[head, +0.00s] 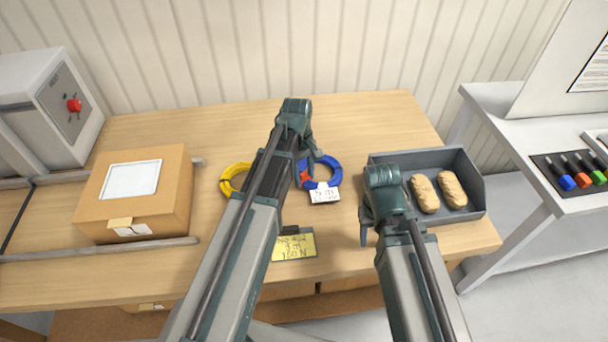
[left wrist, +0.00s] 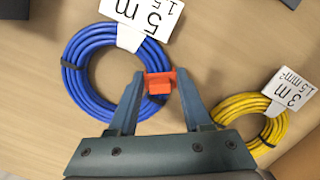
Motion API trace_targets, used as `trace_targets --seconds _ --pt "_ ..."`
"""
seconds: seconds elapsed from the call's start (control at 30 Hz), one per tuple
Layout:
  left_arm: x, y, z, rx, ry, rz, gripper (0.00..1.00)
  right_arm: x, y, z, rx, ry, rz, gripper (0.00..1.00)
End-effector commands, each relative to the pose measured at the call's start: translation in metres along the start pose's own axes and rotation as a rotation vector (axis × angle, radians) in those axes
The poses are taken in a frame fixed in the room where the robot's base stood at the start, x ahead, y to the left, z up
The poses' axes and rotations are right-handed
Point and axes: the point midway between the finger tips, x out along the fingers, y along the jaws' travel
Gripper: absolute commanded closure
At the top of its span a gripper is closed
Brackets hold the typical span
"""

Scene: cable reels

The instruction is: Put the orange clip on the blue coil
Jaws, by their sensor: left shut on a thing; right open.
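The blue coil (head: 333,178) lies flat on the table with a white tag reading 5 m. In the left wrist view the blue coil (left wrist: 79,84) is at the left centre. My left gripper (head: 307,168) is shut on the orange clip (left wrist: 160,83), which shows between its fingertips. The clip overlaps the coil's right-hand side in that view; I cannot tell whether it touches the cable. In the head view the clip (head: 304,177) is at the coil's left edge. My right gripper (head: 374,226) is open and empty beside the grey tray, its fingers partly hidden.
A yellow coil (head: 229,178) lies left of the blue one, partly behind my left arm. A grey tray (head: 477,180) with two bread-like loaves stands right. A cardboard box (head: 160,200) is at the left. A yellow note (head: 296,246) lies in front. The back of the table is clear.

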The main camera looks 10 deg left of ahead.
Motion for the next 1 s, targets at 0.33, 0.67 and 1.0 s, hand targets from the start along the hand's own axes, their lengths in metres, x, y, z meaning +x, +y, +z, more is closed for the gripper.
trace_targets --seconds 0.33,0.67,1.0 --pt "0.0019 -0.0013 0.0004 0.0 -0.001 -0.003 0.18 0.0018 -0.0002 -0.0001 0.0 0.0 0.0 0.5" --pt "0.0014 -0.0007 0.0002 0.0 0.0 -0.001 0.0 0.0014 -0.0001 -0.0001 0.0 0.0 0.0 0.5" --pt "0.0013 -0.0005 0.0001 0.0 0.0 -0.001 0.0 0.0013 -0.0001 -0.0001 0.0 0.0 0.0 0.5"
